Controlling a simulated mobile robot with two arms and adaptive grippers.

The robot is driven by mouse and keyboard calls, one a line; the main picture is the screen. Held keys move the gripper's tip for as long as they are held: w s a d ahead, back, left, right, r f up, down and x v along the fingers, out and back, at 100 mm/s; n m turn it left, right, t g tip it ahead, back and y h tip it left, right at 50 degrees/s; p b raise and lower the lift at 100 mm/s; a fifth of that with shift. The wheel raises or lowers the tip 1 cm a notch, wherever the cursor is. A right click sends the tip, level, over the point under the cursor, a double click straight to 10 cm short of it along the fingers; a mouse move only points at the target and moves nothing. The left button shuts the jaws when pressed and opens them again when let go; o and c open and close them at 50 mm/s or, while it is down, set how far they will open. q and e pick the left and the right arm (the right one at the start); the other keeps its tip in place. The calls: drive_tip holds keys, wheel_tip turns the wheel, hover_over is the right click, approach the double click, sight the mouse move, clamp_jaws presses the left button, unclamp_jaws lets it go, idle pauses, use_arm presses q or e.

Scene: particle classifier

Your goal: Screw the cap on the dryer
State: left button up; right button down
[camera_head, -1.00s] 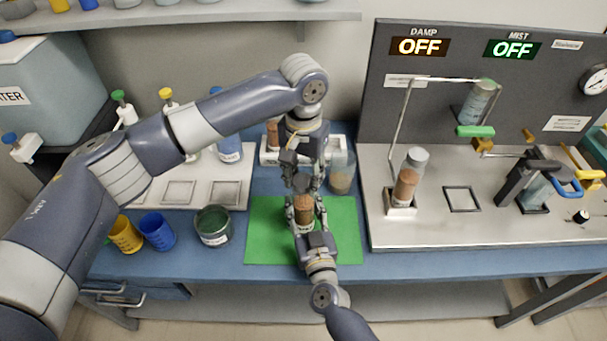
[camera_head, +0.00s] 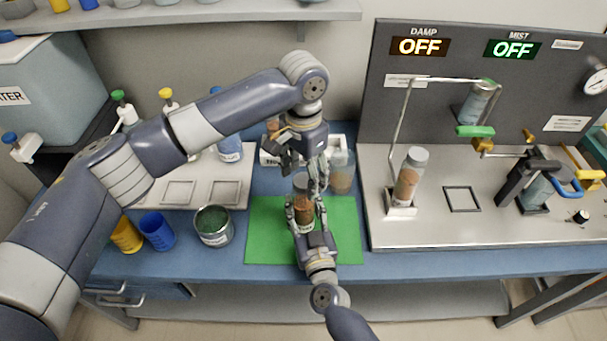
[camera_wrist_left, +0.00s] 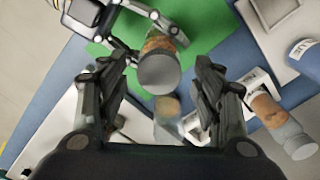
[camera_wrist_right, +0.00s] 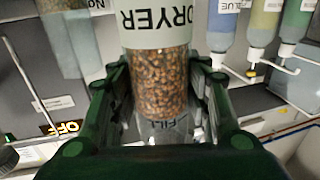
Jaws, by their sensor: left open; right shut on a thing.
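The dryer (camera_head: 304,208) is a clear tube of brown granules standing above the green mat (camera_head: 345,225). My right gripper (camera_head: 305,218) is shut around it; the right wrist view shows its DRYER label (camera_wrist_right: 160,28) and granules between the fingers. A round grey cap (camera_wrist_left: 158,74) covers the tube's end in the left wrist view; it shows as a greyish top (camera_head: 301,183) in the head view. I cannot tell how tight it sits. My left gripper (camera_head: 303,168) is open just above the cap, its fingers apart on either side, with a gap visible.
Another capped brown tube (camera_head: 409,180) stands on the steel panel at the right. A clear beaker (camera_head: 342,172) stands behind the mat. A dark green tin (camera_head: 213,226) and blue (camera_head: 157,231) and yellow (camera_head: 126,235) cups are at the left. The mat's right part is clear.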

drive_tip(key=c, duration=0.8)
unclamp_jaws()
use_arm(q)
wheel_tip(320, 180, up, 12)
drive_tip(key=shift+f, duration=0.25)
use_arm(e)
drive_tip(key=v, duration=1.2)
